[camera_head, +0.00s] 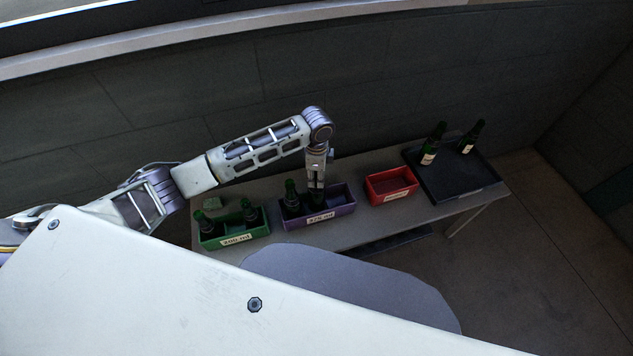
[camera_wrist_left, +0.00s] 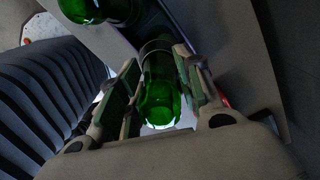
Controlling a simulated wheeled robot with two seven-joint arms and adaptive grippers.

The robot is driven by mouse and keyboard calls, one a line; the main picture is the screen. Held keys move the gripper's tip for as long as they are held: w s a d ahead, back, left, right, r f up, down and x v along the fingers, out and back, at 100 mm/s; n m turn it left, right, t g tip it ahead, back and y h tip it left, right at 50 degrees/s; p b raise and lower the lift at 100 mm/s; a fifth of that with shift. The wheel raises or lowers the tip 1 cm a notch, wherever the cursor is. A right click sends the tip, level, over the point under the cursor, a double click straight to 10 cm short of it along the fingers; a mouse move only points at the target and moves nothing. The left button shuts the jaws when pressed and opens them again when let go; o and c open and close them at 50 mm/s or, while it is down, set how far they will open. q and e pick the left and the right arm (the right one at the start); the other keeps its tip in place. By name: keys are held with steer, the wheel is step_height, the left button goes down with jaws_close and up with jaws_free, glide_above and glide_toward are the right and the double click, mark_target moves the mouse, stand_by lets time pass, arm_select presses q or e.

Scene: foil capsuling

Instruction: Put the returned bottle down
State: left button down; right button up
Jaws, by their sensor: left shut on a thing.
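My left gripper (camera_head: 316,183) points down over the purple crate (camera_head: 322,218) on the table. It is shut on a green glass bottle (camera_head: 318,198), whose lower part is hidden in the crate. I cannot tell whether its base touches the crate floor. In the left wrist view the held bottle (camera_wrist_left: 160,92) sits between the two fingers (camera_wrist_left: 158,72). Another dark green bottle (camera_head: 291,194) stands in the left part of the same crate. A green bottle (camera_wrist_left: 98,8) also shows at the top of the left wrist view. My right gripper is not in view.
A green crate (camera_head: 235,241) with bottles stands left of the purple one. A red crate (camera_head: 392,198) to the right looks empty. A black tray (camera_head: 458,190) at the table's right end holds two bottles (camera_head: 432,145) (camera_head: 471,138). Bare table (camera_head: 362,213) shows between the crates.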

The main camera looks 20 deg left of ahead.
arm_select(q)
steer(key=shift+f, duration=1.9)
steer(key=c, duration=1)
jaws_free()
step_height(320, 180, up, 12)
steer(key=shift+r, duration=0.1)
